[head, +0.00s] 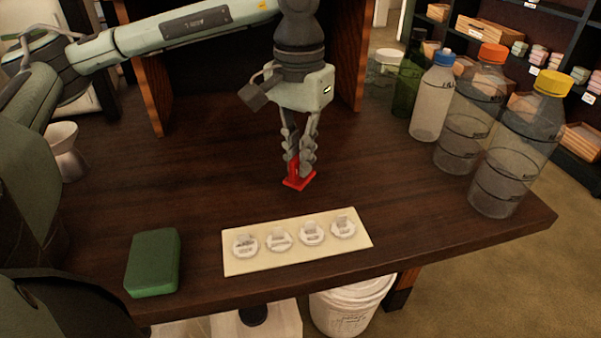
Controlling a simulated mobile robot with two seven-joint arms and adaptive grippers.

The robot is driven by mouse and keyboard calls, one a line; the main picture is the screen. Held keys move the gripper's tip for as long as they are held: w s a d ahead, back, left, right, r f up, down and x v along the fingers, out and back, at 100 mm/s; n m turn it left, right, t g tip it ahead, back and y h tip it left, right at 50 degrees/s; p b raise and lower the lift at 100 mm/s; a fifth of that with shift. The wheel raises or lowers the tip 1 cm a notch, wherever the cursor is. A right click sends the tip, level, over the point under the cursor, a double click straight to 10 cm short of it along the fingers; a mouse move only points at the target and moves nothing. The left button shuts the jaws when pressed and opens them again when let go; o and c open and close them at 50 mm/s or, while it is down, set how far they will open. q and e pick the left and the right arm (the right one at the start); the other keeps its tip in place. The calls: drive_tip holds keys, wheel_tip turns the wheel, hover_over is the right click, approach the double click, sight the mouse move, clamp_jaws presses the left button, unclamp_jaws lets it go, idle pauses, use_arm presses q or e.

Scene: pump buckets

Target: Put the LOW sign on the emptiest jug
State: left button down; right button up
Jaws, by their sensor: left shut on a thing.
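My left gripper (299,172) points down over the middle of the table and is shut on a small red sign (299,182). The sign's base is at or just above the tabletop; I cannot tell if it touches, and no lettering is readable. Three jugs stand upright at the table's right side: a cloudy, whitish one with a blue cap (432,100), a clear one with an orange cap (467,125), and a clear one with a yellow cap (512,150). Faint lines show low in the two clear jugs; their exact levels are hard to tell. My right gripper is out of view.
A cream board (240,264) with several white round tags lies at the front. A green block (153,262) is front left and a whitish cup (66,150) far left. A green bottle (405,90) and a glass jar (386,70) stand behind the jugs. The centre right tabletop is clear.

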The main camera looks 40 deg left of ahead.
sight(301, 178)
use_arm(q)
drive_tip(key=shift+w+f, duration=0.2)
wheel_tip(301, 178, down, 3)
drive_tip(key=shift+f, duration=0.4)
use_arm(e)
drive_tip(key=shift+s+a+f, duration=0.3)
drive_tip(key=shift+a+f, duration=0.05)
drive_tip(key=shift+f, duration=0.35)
use_arm(q)
drive_tip(key=shift+f, duration=0.1)
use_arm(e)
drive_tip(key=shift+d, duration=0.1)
use_arm(q)
drive_tip(key=shift+f, duration=0.1)
drive_tip(key=c, duration=1.9)
unclamp_jaws()
drive_tip(key=shift+c, duration=0.2)
drive_tip(key=shift+o, duration=1.5)
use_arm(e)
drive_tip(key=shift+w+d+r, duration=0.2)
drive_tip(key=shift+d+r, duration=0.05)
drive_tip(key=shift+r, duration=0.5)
